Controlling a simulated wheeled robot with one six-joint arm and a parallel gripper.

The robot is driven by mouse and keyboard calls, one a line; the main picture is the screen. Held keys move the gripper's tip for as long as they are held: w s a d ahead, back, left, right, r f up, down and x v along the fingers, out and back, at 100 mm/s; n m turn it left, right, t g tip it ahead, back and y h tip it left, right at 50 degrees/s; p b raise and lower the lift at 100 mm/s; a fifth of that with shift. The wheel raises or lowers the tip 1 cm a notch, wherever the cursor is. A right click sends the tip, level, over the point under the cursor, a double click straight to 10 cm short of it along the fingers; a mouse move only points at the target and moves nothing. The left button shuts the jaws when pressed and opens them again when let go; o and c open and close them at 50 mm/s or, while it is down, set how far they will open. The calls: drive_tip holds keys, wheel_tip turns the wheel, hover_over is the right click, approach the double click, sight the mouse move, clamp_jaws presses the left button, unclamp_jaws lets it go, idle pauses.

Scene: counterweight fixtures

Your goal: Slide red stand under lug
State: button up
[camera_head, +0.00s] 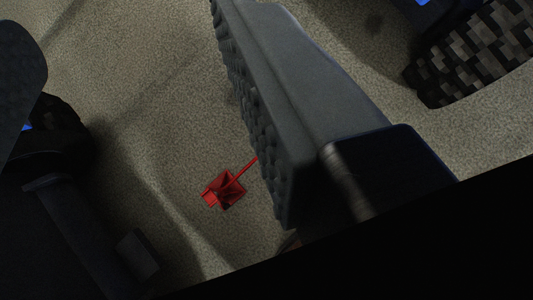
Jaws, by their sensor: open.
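The red stand (229,190) is small in the view and sits on the floor, a little left of and below the centre. It has a box-like red body, and a thin red rod runs from it up and to the right. The rod's far end passes behind my gripper (290,110). One large grey finger with a bumpy pad facing left fills the upper middle. No lug can be made out.
The floor is beige carpet (165,100), clear around the stand, with soft shadows. My wheels show at the upper right and left edge. Dark parts fill the lower left, and black covers the lower right.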

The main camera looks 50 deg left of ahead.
drive_tip(key=w+f+m+g, duration=0.2)
drive_tip(key=w+f, duration=0.2)
drive_tip(key=f, duration=0.8)
drive_tip(key=w+d+f+m+g+y, duration=0.1)
drive_tip(key=w+f+g, duration=0.3)
drive_tip(key=f, duration=0.7)
drive_tip(key=w+f+m+g, duration=0.15)
drive_tip(key=w+f, duration=0.35)
drive_tip(key=f, duration=0.7)
drive_tip(key=s+f+m+g+y, duration=0.1)
drive_tip(key=s+f+m, duration=0.1)
drive_tip(key=f, duration=1)
drive_tip(key=s+f+m+g, duration=0.2)
drive_tip(key=f, duration=1.1)
drive_tip(key=s+a+f+m+g+y, duration=0.1)
drive_tip(key=s+f+m+g, duration=0.1)
drive_tip(key=f, duration=1.1)
drive_tip(key=shift+s+y, duration=0.3)
drive_tip(key=shift+s, duration=0.25)
drive_tip(key=shift+s+f, duration=0.15)
drive_tip(key=shift+f, duration=0.2)
drive_tip(key=shift+x, duration=4.3)
drive_tip(key=shift+s, duration=0.1)
clamp_jaws()
